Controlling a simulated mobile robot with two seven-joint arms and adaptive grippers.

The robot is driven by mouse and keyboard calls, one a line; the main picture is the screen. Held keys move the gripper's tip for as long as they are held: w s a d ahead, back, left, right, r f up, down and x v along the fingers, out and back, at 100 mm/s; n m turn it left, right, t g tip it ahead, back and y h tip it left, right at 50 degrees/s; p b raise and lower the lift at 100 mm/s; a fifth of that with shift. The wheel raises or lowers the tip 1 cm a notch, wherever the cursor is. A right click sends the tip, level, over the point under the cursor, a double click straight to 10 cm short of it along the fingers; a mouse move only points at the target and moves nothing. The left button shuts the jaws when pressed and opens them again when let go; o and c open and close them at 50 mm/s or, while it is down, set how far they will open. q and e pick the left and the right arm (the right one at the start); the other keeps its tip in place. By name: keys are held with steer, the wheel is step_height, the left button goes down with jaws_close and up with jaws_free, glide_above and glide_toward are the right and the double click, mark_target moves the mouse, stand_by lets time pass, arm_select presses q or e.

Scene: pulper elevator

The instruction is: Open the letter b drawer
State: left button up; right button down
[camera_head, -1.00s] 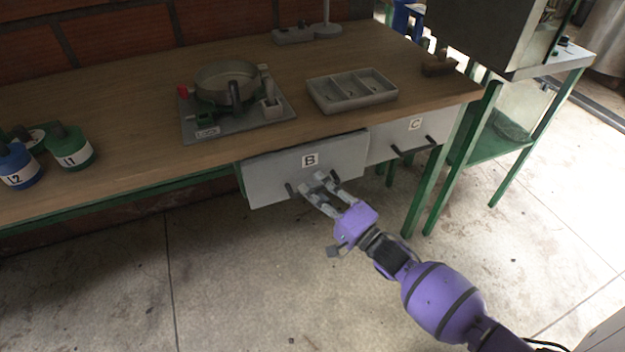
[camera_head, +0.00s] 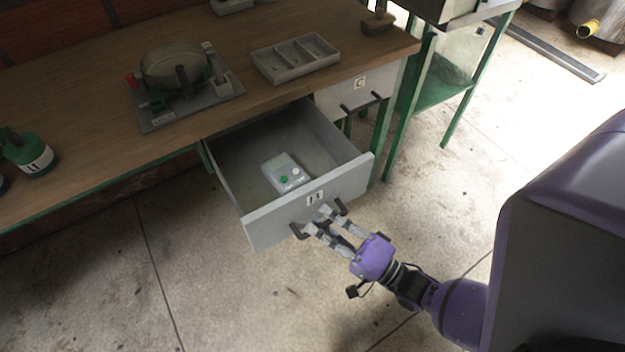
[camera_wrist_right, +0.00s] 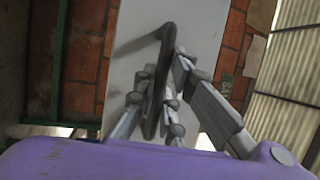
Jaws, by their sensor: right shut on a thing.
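The letter B drawer (camera_head: 262,226) is grey and stands pulled well out from under the wooden bench in the head view. Its label is hard to read now. Its dark bar handle (camera_wrist_right: 152,95) runs between my right fingers in the wrist view. My right gripper (camera_head: 318,222) is shut on this handle at the drawer front. My left gripper is not in view.
The wooden bench (camera_head: 95,100) carries a grey three-part tray (camera_head: 296,58), a round device on a plate (camera_head: 176,75) and a green bottle (camera_head: 27,152). A green-legged stand (camera_head: 447,75) is at the right. Floor in front of the drawer is clear apart from my arm.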

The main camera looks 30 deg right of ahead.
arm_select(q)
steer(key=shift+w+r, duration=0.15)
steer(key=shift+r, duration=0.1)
arm_select(e)
steer(key=shift+s, duration=0.85)
steer(key=shift+f, duration=0.1)
steer(key=c, duration=1.8)
jaws_free()
steer(key=v, duration=1.2)
steer(key=shift+d, duration=0.1)
